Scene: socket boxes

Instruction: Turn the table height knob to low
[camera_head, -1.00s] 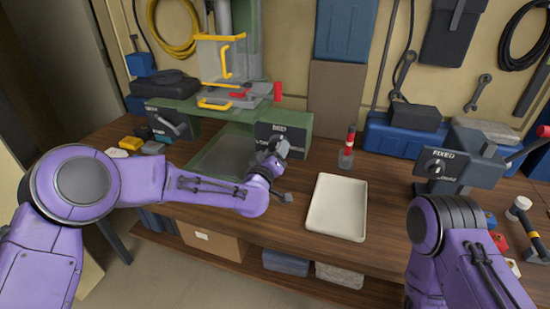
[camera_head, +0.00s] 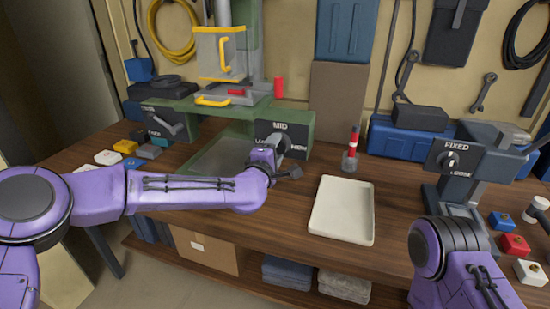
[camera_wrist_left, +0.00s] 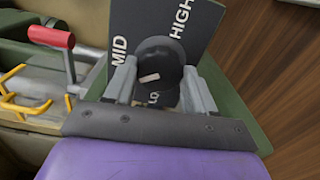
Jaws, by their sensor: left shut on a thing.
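The table height knob (camera_wrist_left: 160,62) is black and round with a short white mark. It sits on a dark panel (camera_head: 296,146) on the front of the green drill press stand, lettered MID, LOW and HIGH. In the left wrist view the mark lies on the knob's lower left, on the side between MID and LO; its exact setting is hard to tell. My left gripper (camera_wrist_left: 158,84) has a finger on each side of the knob and is shut on it. In the head view this gripper (camera_head: 282,146) partly covers the panel. My right gripper is out of view.
A cream tray (camera_head: 342,209) lies on the wooden bench, right of my left gripper. A red-topped bottle (camera_head: 351,150) stands behind it. A grey device with a FIXED panel (camera_head: 454,160) is at the right. Yellow guards and a red handle (camera_head: 278,88) are above the stand.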

